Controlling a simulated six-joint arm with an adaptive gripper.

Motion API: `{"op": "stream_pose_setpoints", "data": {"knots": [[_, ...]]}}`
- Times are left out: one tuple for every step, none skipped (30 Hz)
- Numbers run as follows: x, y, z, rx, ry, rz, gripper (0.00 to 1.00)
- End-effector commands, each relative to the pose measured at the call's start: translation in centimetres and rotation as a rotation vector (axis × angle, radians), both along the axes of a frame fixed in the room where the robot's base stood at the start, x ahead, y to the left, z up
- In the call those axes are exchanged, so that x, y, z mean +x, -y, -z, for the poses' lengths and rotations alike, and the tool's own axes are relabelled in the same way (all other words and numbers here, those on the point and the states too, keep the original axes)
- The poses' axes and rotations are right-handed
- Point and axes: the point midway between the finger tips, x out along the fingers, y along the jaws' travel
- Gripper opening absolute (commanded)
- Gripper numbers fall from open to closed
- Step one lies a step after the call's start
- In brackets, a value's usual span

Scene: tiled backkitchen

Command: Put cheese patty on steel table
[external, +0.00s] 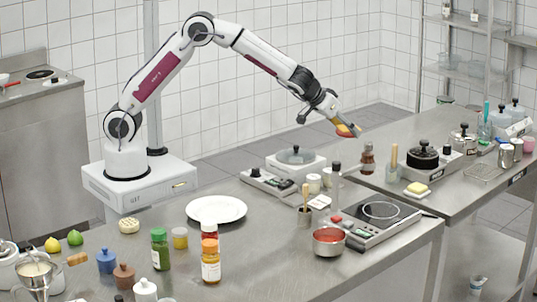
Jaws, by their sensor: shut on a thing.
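My gripper (334,118) is up in the air at the end of my outstretched arm, above the gap between the counters and the things at the back. It is shut on the cheese patty (346,130), a small piece with yellow, orange and dark reddish-brown parts. The patty is tilted and clear of every surface. The exact finger contact is too small to make out. A steel table (275,270) fills the foreground, and a second steel table (455,195) stands at the right.
On the front table are a white plate (216,209), several bottles and jars, a red-filled pan (329,241) and a hob (375,220). The right table holds a black-lidded pot (423,156), a yellow block (417,188) and a wire rack (483,172). Bare steel shows at the front middle.

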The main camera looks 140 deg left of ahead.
Motion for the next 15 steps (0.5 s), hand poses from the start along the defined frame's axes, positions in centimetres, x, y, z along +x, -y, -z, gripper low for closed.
{"op": "stream_pose_setpoints", "data": {"knots": [[0.0,0.0,0.8,-0.001,-0.004,0.001,0.30],[0.0,0.0,1.2,-0.001,-0.004,0.001,0.30],[-0.1,0.0,1.7,-0.001,-0.004,0.001,0.30],[0.0,0.0,2.0,-0.002,-0.003,0.000,0.30],[0.0,0.0,2.3,-0.001,-0.002,0.001,0.30],[0.0,0.0,2.7,-0.001,-0.002,0.001,0.30],[0.0,0.0,2.9,-0.001,-0.002,0.000,0.30],[0.0,0.0,3.1,0.000,-0.002,0.001,0.30],[0.0,0.0,3.3,0.000,-0.001,0.001,0.30],[0.0,0.0,3.4,0.000,0.000,0.000,0.30],[0.0,0.0,3.4,0.000,0.000,0.000,0.30],[0.0,0.0,3.5,0.001,0.000,0.000,0.30],[0.0,0.0,3.5,0.001,0.000,0.000,0.30],[0.0,0.0,3.5,0.001,0.000,0.000,0.30],[0.0,0.0,3.5,0.001,0.000,0.000,0.30]]}}
